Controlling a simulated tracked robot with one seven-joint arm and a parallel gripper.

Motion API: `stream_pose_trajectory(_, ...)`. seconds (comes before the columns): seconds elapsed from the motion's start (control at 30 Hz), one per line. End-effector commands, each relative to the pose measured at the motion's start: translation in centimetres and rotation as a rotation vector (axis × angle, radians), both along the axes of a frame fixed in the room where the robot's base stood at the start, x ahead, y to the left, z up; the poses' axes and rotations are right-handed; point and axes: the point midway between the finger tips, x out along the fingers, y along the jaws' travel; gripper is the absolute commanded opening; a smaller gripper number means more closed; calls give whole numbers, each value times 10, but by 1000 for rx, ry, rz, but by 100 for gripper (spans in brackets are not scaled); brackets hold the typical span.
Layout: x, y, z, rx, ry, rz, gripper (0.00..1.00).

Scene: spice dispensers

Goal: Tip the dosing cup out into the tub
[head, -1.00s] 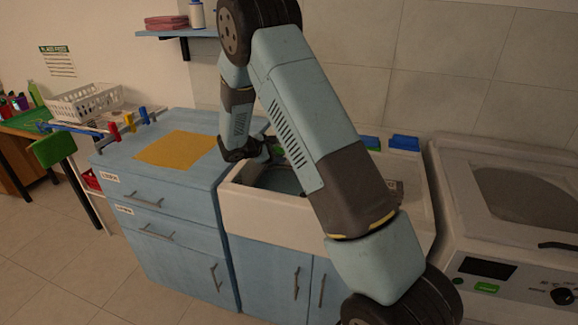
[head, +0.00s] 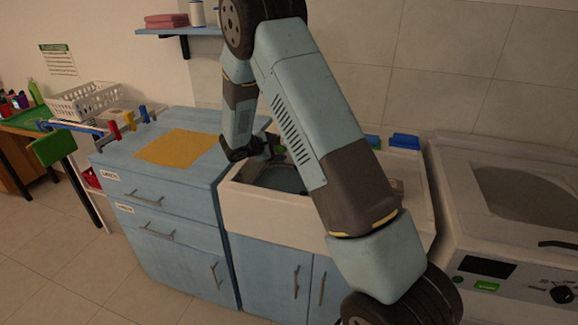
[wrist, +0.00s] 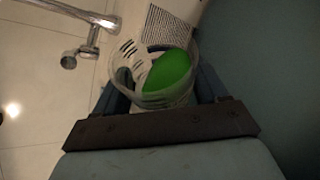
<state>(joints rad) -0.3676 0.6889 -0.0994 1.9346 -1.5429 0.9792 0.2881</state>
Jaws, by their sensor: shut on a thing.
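My gripper (wrist: 160,98) is shut on a clear, see-through cup (wrist: 127,78), seen between its two fingers in the wrist view. A smooth green mass (wrist: 168,73) shows inside the cup, toward its right side. In the head view my gripper (head: 268,150) is over the left back part of the white sink, partly hidden by my arm. A blue-grey tub-like shape (head: 283,179) shows inside the sink below it. A large dark teal surface (wrist: 255,60) fills the right of the wrist view; I cannot tell if it is the tub.
The white sink (head: 270,211) stands between a blue cabinet with a yellow mat (head: 178,147) and a white machine (head: 510,225). A metal tap (wrist: 85,40) is near the cup in the wrist view. Blue blocks (head: 404,141) lie on the sink's back ledge.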

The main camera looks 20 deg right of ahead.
Motion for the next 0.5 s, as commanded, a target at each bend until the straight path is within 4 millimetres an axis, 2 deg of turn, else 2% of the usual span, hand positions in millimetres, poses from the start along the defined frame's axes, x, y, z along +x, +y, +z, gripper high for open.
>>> stream_pose_trajectory(0.5,0,0,4,31,-63,-1,36)
